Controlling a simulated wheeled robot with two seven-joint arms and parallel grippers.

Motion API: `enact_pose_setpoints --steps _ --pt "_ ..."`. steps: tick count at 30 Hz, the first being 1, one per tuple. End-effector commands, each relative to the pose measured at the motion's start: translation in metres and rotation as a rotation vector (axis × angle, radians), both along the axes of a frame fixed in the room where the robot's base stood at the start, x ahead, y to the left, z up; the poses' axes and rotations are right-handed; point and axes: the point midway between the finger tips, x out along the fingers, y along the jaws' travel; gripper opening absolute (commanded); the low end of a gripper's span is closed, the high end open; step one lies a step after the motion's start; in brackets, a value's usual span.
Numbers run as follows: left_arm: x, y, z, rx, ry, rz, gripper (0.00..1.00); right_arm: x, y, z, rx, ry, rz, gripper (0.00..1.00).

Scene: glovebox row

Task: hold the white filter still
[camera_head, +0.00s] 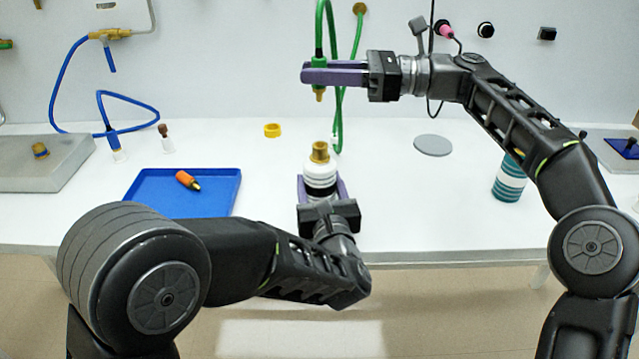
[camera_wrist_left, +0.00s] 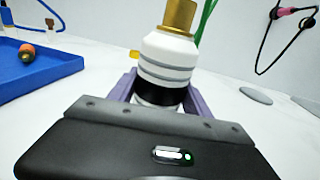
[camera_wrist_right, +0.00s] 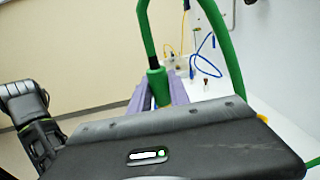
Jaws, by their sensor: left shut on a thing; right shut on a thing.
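The white filter (camera_head: 320,175) stands upright near the middle of the bench, with a brass fitting on top and grey and black bands. My left gripper (camera_head: 321,188) is shut on it from the front, with one purple finger on each side. The left wrist view shows the filter (camera_wrist_left: 170,55) between the fingers. My right gripper (camera_head: 312,76) is shut on the end of a green hose (camera_head: 319,30). The brass tip of that hose points down, above the filter and apart from it. The right wrist view shows the green hose end (camera_wrist_right: 158,85) between the purple fingers.
A blue tray (camera_head: 150,192) with an orange plug (camera_head: 187,180) lies left of the filter. A yellow ring (camera_head: 272,130), a grey disc (camera_head: 433,145) and a teal-banded filter (camera_head: 509,180) stand apart on the white bench. Blue hoses (camera_head: 62,85) hang at the left.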

Motion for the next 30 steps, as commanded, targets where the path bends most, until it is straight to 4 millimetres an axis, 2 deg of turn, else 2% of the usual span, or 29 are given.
enact_pose_setpoints --steps 14,20,30 --pt "0.0 0.0 0.0 0.0 0.0 0.0 0.05 0.0 0.0 -0.004 0.0 0.0 0.0 0.0" --pt "0.0 0.0 0.0 0.0 0.0 0.0 0.05 0.0 -0.001 -0.017 0.001 0.001 0.0 0.0" --pt "0.0 0.0 0.0 0.0 0.0 0.0 0.05 0.0 -0.001 -0.052 0.004 0.0 -0.001 0.0"
